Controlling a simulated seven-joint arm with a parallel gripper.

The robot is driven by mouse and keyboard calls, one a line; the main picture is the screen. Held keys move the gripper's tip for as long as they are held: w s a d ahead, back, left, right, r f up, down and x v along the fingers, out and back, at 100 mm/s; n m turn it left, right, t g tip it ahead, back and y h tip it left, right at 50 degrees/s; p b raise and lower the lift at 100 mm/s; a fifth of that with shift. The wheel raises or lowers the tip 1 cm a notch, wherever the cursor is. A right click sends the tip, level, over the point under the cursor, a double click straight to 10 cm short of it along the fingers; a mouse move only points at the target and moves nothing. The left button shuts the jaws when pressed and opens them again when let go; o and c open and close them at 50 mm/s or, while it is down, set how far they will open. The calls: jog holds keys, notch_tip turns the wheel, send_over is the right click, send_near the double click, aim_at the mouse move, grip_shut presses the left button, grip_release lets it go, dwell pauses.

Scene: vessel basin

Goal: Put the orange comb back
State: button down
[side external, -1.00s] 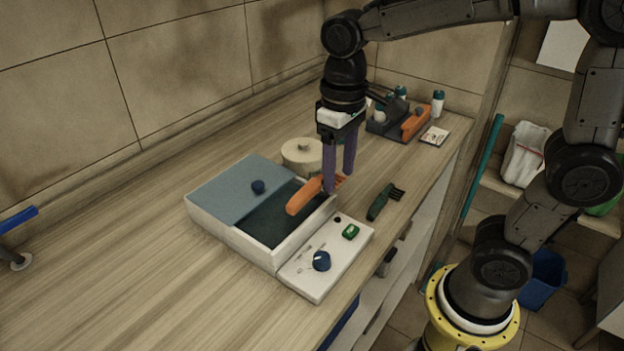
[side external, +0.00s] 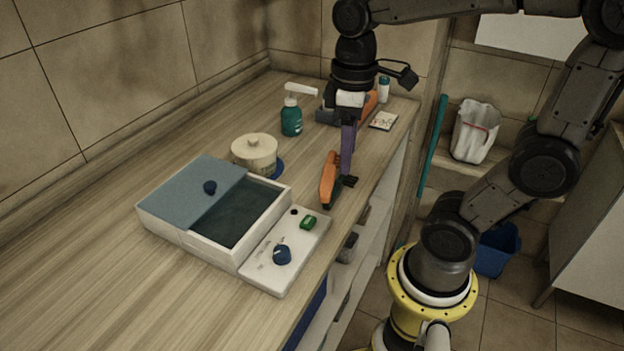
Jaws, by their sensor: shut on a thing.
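The orange comb (side external: 328,179) is in my gripper (side external: 347,172), to the right of the basin and over the counter. It is tilted steeply, and my gripper's fingers point down beside it. The fingers are shut on it; the exact grip point is partly hidden. A dark green comb or brush (side external: 332,203) lies on the counter just below and partly behind the orange comb. At the back, a dark holder (side external: 325,115) with another orange item (side external: 369,106) is partly hidden by my gripper.
The white basin (side external: 212,250) has a blue-grey sliding lid (side external: 180,200) half over dark liquid. A control panel (side external: 262,268) with a blue knob adjoins it. A cream lidded jar (side external: 254,154), a teal pump bottle (side external: 291,120) and a card (side external: 384,121) stand or lie behind. The left counter is clear.

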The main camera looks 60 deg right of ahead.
jog(key=s+d+m, duration=0.3)
jog(key=d, duration=0.3)
jog(key=w+d+f, duration=0.2)
jog(key=w+f, duration=0.1)
jog(key=w, duration=0.1)
jog(key=w+d+f, duration=0.2)
jog(key=w+f, duration=0.1)
jog(key=w, duration=0.1)
jog(key=w+d+f, duration=0.2)
jog(key=w+f, duration=0.2)
jog(key=shift+w+f, duration=0.1)
jog(key=shift+w, duration=0.05)
jog(key=shift+w+f, duration=0.2)
jog(key=shift+f, duration=1.6)
jog(key=shift+f, duration=0.1)
jog(key=shift+c, duration=0.7)
grip_release()
